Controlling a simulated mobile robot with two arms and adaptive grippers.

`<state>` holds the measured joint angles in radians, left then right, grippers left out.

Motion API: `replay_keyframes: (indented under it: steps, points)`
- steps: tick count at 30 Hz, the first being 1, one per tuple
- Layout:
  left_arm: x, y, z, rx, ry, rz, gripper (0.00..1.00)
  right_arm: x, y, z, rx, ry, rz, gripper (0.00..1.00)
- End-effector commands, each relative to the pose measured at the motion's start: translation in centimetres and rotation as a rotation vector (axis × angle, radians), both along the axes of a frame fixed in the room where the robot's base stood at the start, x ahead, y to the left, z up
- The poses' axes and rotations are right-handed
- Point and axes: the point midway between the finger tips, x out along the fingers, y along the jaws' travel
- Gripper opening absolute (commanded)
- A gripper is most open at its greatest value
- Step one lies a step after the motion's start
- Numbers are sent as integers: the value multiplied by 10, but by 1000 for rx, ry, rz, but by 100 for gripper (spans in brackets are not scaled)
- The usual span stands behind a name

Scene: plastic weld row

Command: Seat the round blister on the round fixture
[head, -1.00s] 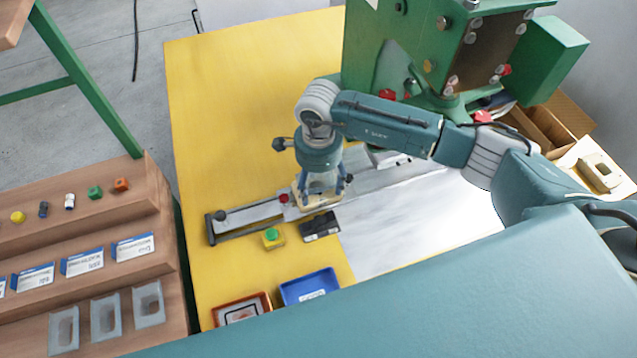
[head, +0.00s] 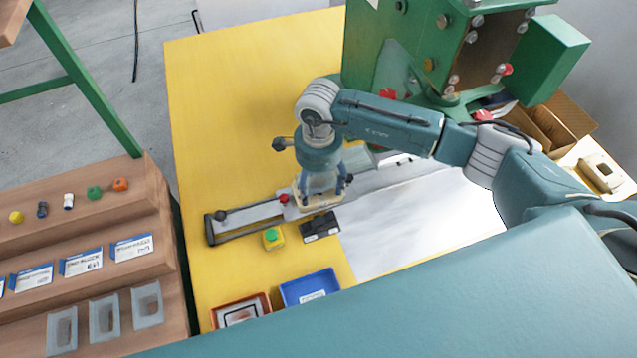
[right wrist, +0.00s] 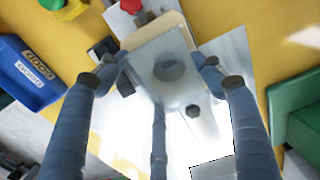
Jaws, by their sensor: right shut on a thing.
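My right gripper (head: 320,196) points down over the slide rail on the yellow table. It is shut on the round blister, a clear piece with a round cavity, which shows between the fingers in the right wrist view (right wrist: 180,88). The cream round fixture (right wrist: 142,36) is directly beneath the blister, and its edge also shows under the fingers in the head view (head: 303,203). The blister overlaps the fixture's top; I cannot tell whether it is fully down on it. The fingers hide part of both. My left gripper is not in view.
A green-button box (head: 272,237), a black block (head: 320,228), a blue bin (head: 309,287) and an orange bin (head: 241,310) stand in front of the rail. The green press (head: 400,70) rises behind. Another cream fixture (head: 601,172) lies far right. Clear blisters (head: 104,318) sit on the left rack.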

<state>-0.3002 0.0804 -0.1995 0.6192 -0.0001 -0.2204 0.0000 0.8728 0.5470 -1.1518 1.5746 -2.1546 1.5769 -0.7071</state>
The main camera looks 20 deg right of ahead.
Motion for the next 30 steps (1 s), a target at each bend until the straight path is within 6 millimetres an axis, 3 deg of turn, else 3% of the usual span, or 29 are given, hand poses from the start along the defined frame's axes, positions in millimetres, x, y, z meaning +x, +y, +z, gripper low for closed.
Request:
replay_keyframes:
  steps: [28, 29, 30]
  points:
    - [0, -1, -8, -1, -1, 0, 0, 0, 0, -2, 0, -1, 0, 56]
    - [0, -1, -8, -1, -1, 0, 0, 0, 0, -2, 0, -1, 0, 73]
    - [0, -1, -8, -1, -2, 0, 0, 0, 0, -2, 0, -1, 0, 81]
